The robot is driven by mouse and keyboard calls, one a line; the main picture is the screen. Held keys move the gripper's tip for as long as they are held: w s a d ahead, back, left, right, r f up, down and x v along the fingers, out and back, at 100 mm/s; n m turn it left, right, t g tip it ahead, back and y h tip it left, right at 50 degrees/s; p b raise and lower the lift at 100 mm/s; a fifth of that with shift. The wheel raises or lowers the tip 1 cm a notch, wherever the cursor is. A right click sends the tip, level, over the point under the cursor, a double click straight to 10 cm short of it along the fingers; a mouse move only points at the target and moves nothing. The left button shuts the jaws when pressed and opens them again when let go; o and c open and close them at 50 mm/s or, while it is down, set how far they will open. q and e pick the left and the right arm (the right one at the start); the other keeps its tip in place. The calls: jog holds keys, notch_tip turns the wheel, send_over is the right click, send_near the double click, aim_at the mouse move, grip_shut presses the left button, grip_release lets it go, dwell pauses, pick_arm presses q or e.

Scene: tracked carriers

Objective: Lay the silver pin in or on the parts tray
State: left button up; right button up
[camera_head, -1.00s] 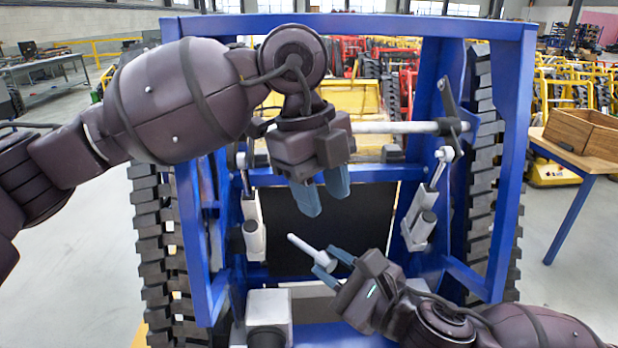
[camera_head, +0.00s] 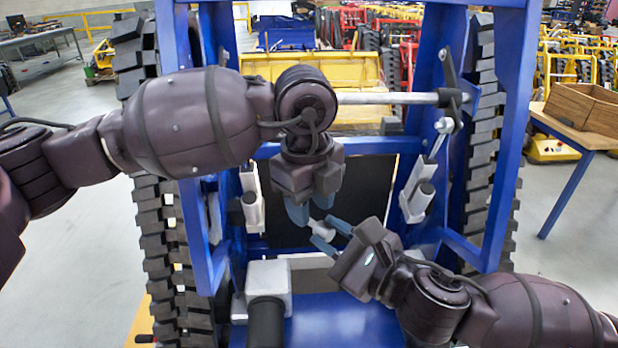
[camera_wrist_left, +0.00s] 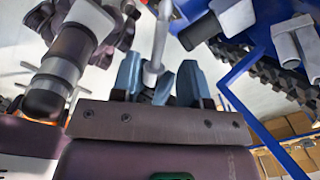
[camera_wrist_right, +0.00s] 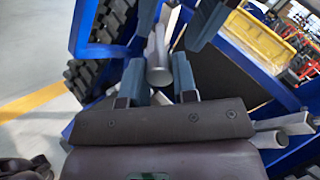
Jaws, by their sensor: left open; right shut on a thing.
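The silver pin (camera_head: 323,229) is a light metal rod with a thicker end, held in front of the blue frame. My right gripper (camera_head: 332,238) is shut on it; the pin also shows between its fingers in the right wrist view (camera_wrist_right: 159,70). My left gripper (camera_head: 310,213) is open, pointing down close above the pin, its fingers hiding part of it. In the left wrist view the pin (camera_wrist_left: 153,72) appears between the left fingers; I cannot tell whether they touch. No tray is clearly identifiable; an open wooden box (camera_head: 583,108) stands at the right.
The wooden box is on a blue-legged table (camera_head: 560,143). A blue frame (camera_head: 508,130) with tracks (camera_head: 480,150) surrounds the work area, with a metal bar (camera_head: 395,98) across it. A grey-white block (camera_head: 268,278) is low in front.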

pick_arm(q)
jog(key=shift+f, duration=1.3)
jog(key=c, duration=0.7)
jog(key=shift+c, duration=0.3)
pick_arm(e)
jog(key=o, duration=1)
jog(key=d+f+m+t+h, duration=0.1)
jog(key=d+f+m+h, duration=0.1)
jog(key=d+f+h, duration=0.1)
jog(key=w+d+f+m+t+h, duration=0.1)
jog(key=d+f+m+h, duration=0.2)
jog(key=d, duration=0.3)
jog(key=d+f+m+t+h, duration=0.2)
jog(key=d+f+m+h, duration=0.1)
jog(key=d+f+h, duration=0.2)
jog(key=shift+w+d+f+h, duration=0.15)
jog(key=shift+w+h, duration=0.15)
jog(key=shift+w, duration=0.05)
